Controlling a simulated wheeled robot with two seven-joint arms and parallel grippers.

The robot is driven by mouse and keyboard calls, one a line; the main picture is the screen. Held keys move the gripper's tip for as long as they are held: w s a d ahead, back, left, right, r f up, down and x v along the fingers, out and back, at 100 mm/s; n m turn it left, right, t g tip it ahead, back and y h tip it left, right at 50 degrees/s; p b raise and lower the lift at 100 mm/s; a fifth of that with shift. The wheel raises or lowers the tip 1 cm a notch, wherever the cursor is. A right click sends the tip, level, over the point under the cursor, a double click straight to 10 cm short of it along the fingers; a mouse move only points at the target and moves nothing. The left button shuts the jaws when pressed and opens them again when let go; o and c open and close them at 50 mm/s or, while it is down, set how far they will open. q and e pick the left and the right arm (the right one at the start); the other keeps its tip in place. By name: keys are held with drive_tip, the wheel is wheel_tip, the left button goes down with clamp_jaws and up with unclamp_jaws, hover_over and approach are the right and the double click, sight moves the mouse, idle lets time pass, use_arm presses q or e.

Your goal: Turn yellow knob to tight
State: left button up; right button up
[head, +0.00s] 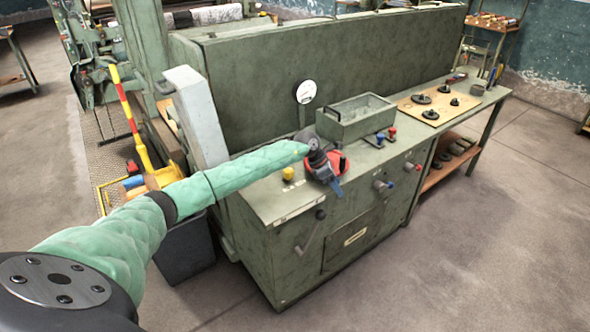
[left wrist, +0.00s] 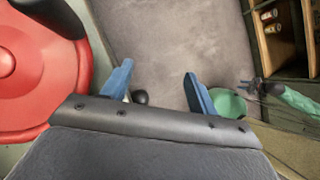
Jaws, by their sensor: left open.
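The yellow knob (head: 288,173) stands on the left part of the green cabinet's top in the head view. My left gripper (head: 337,187) is over the front of the cabinet top, to the right of the yellow knob and apart from it. Its blue fingers (left wrist: 160,88) are spread and empty in the left wrist view. A red round part (head: 336,164) lies under and beside this gripper; a red disc also fills the left of the left wrist view (left wrist: 35,75). The yellow knob is not seen there. A green sleeve with a dark end (left wrist: 262,88), apparently my right arm, shows small at right.
Behind the gripper are a round white gauge (head: 305,92) and a green open box (head: 355,118). The floor (head: 480,240) at right is clear.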

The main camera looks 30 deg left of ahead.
use_arm(q)
drive_tip(key=w+a+r+g+y, duration=0.1)
drive_tip(key=a+r+y, duration=0.25)
drive_tip(key=a, duration=0.55)
wheel_tip(320, 180, up, 2)
drive_tip(key=r+g+y, duration=0.1)
drive_tip(key=g+y, duration=0.1)
drive_tip(key=y, duration=0.1)
hover_over(289, 170)
drive_tip(key=shift+w+f+m, duration=0.1)
drive_tip(key=shift+f+m, duration=0.15)
drive_tip(key=shift+m, duration=0.05)
drive_tip(key=shift+a, duration=0.15)
drive_tip(key=shift+f+p, duration=0.3)
drive_tip(key=shift+f, duration=0.5)
wheel_tip(289, 170, down, 4)
drive_tip(key=shift+f+p, duration=0.1)
drive_tip(key=shift+p, duration=1)
drive_tip(key=shift+f, duration=0.95)
use_arm(e)
drive_tip(key=s+d+f, duration=0.2)
drive_tip(key=d+f, duration=0.1)
drive_tip(key=f, duration=0.3)
drive_tip(key=shift+d+f+t, duration=0.15)
drive_tip(key=shift+f+t, duration=0.15)
drive_tip(key=shift+f, duration=0.1)
use_arm(q)
drive_tip(key=shift+c, duration=0.2)
